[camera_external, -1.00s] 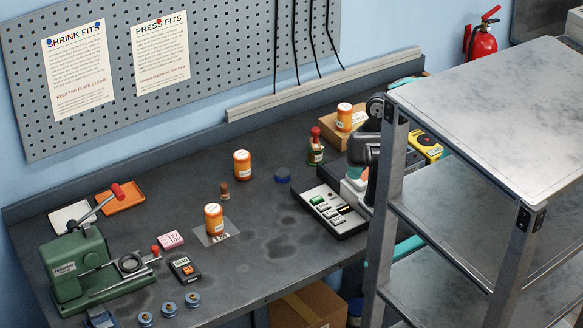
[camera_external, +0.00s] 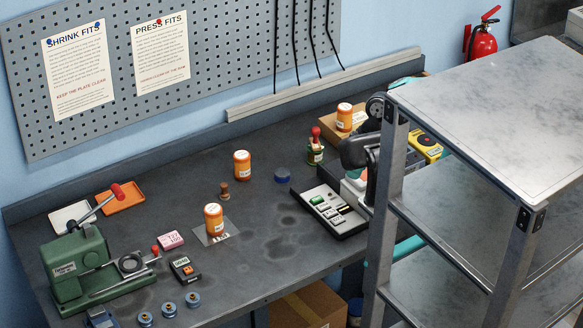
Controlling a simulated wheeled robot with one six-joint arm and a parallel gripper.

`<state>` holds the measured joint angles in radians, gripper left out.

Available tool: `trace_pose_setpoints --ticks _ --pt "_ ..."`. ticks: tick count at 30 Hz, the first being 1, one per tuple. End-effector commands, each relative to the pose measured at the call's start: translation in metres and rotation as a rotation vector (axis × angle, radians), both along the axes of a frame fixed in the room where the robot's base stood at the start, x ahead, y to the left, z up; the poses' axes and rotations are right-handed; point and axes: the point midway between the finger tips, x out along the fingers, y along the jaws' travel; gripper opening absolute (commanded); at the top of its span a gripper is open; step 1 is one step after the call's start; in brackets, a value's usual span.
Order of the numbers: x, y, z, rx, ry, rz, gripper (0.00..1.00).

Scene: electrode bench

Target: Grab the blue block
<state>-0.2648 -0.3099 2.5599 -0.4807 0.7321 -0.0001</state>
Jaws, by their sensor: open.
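A blue block-like piece (camera_external: 101,318) sits at the bench's front left, partly cut off by the picture's lower edge. A dark blue round piece (camera_external: 282,175) lies mid-bench, left of the grey tray. My gripper (camera_external: 347,153) is the dark end of my arm at the right, above the far end of the tray and partly behind the shelf post. It is open and well apart from both blue pieces. Its fingers are hard to make out at this size.
A green press (camera_external: 75,268) stands at the left, with several blue-grey round parts (camera_external: 169,309) in front. Orange bottles (camera_external: 242,165) stand mid-bench. The grey tray (camera_external: 335,212) lies near my arm. A metal shelf (camera_external: 490,110) blocks the right. Bare bench (camera_external: 285,240) lies between.

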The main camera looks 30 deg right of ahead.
Motion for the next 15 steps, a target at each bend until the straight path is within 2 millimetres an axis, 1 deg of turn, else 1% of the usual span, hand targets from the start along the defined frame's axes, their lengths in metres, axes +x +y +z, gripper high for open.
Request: trace_pose_setpoints --ticks 2,3,6,13,15 --pt "0.0000 0.0000 0.0000 0.000 0.000 0.000 0.57" --pt "0.0000 0.0000 0.0000 0.000 0.000 0.000 0.61" --pt "0.0000 0.0000 0.0000 0.000 0.000 0.000 0.83" --pt "0.0001 0.0000 0.0000 0.000 0.000 0.000 0.83" --pt "0.0046 0.0001 0.0004 -0.004 -0.004 0.006 0.83"
